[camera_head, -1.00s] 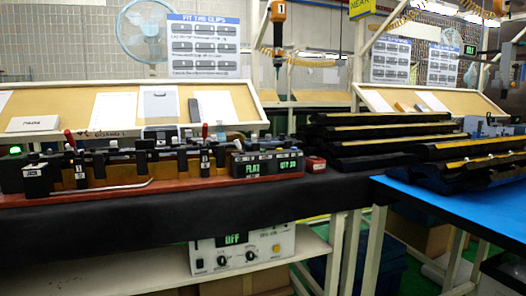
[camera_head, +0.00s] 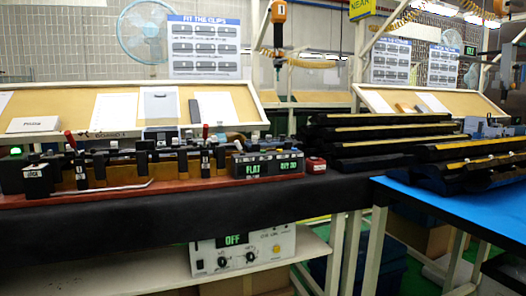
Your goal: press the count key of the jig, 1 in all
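The jig (camera_head: 120,185) is a long reddish-brown base on the black-covered bench at the left. Black clamps and a few red-tipped levers stand along it. I cannot make out the count key itself. A small red block (camera_head: 315,165) sits just right of the panel; I cannot tell what it is. Neither of my grippers is in view.
A white control box (camera_head: 242,250) reading "OFF" stands on the shelf below the bench. Black trim pieces with yellow strips (camera_head: 385,131) are stacked right of the jig. More lie on the blue-topped table (camera_head: 440,212). The bench front (camera_head: 150,225) is clear.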

